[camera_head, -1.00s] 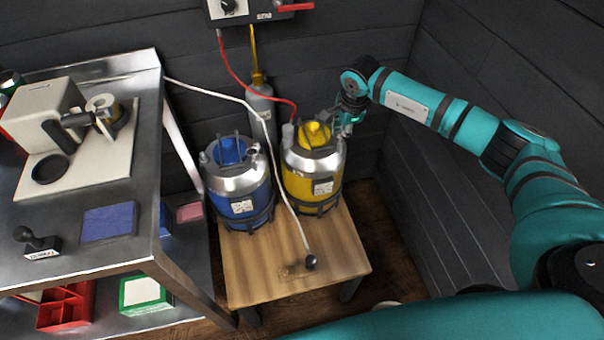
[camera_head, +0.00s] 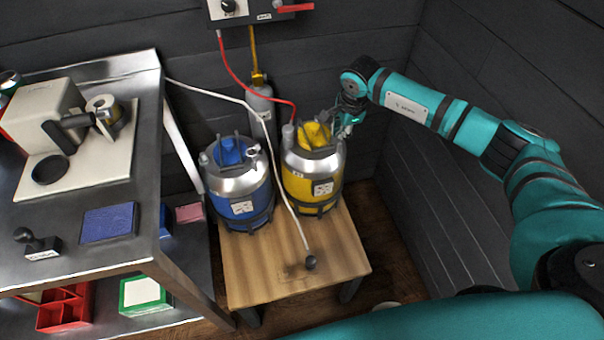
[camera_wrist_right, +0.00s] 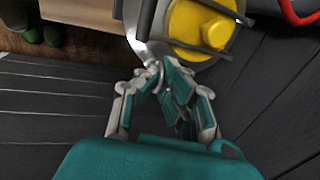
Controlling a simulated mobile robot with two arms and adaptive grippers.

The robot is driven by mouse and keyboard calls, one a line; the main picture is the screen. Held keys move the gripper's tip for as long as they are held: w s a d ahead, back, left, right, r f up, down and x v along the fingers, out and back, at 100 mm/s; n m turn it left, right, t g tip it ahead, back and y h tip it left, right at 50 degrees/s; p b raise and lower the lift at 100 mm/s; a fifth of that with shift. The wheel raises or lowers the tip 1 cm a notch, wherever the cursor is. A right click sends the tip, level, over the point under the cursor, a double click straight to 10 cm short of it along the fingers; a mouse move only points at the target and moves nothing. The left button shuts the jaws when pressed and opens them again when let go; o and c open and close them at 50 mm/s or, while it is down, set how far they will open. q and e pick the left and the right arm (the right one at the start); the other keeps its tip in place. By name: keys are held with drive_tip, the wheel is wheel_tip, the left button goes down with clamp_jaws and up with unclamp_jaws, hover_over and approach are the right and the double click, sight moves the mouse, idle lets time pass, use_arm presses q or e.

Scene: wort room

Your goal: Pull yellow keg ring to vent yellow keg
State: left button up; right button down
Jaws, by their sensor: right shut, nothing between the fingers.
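The yellow keg (camera_head: 297,186) stands upright on the wooden table, with a metal top, black handles and a yellow cap (camera_head: 315,135). The cap also shows in the right wrist view (camera_wrist_right: 208,27). My right gripper (camera_head: 343,128) is at the right side of the keg's top. In the right wrist view my right gripper (camera_wrist_right: 158,72) is shut with nothing in it, its fingertips close to the keg's metal rim. I cannot make out the ring. Whether the fingertips touch the keg is unclear. My left gripper is not in view.
A blue keg (camera_head: 241,205) stands just left of the yellow one. A red hose (camera_head: 250,92) runs from the wall box to the yellow keg's top. A white hose ends at the front of the wooden table (camera_head: 265,275). A metal bench (camera_head: 85,255) stands left; dark walls are close behind and right.

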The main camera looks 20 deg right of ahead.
drive_tip(key=shift+r, duration=0.1)
idle(0.3)
drive_tip(key=shift+r+p, duration=0.3)
drive_tip(key=shift+r, duration=0.2)
drive_tip(key=shift+f, duration=0.15)
drive_tip(key=shift+f+b, duration=0.4)
drive_tip(key=shift+b, duration=0.2)
idle(1.3)
